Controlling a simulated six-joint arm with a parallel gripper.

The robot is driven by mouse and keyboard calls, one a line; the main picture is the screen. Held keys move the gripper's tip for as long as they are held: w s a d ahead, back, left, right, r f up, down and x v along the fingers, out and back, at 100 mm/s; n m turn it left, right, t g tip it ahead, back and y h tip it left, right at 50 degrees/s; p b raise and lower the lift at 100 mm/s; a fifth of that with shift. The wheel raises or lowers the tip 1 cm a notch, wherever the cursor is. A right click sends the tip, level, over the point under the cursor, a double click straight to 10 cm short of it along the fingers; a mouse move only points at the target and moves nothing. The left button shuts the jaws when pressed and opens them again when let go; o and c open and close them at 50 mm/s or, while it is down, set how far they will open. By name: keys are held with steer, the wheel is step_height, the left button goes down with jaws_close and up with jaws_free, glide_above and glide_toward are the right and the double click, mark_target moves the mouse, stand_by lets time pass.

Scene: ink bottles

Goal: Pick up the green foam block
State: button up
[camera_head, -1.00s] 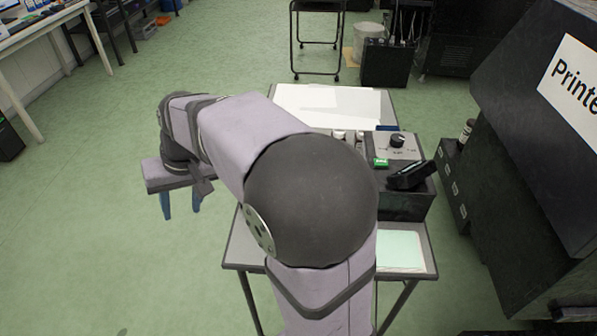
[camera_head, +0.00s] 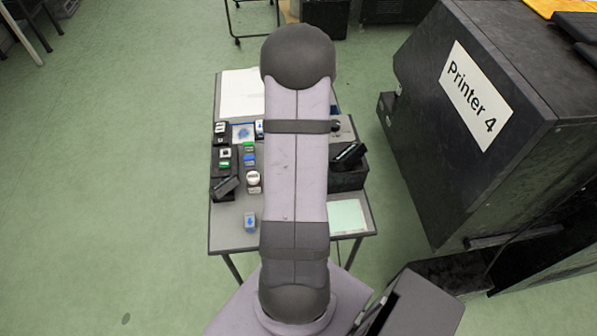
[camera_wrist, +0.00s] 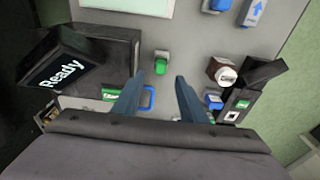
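My gripper (camera_wrist: 160,86) shows in the wrist view with its two blue-grey fingers apart and nothing between them. A small green piece with a pale grey end (camera_wrist: 160,66) stands on the grey table just beyond the fingertips, roughly in line with the gap. I cannot tell whether it is the green foam block. Another green piece (camera_head: 249,147) lies on the table left of my arm in the head view, too small to identify. In the head view my arm hides the gripper and the table's middle.
A black box with a tilted "Ready" display (camera_wrist: 62,73) stands left of the fingers in the wrist view. A white-topped brown bottle (camera_wrist: 223,73) and a blue piece (camera_wrist: 213,100) are right of them. The large black printer (camera_head: 480,130) stands right of the table.

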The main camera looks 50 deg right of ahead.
steer(key=shift+w+d+f, duration=0.1)
steer(key=shift+w+f, duration=0.05)
steer(key=shift+f, duration=0.9)
steer(key=shift+f+p, duration=0.95)
steer(key=shift+w+d+f+p, duration=0.1)
steer(key=shift+f+p, duration=0.4)
steer(key=shift+f, duration=1.15)
jaws_close()
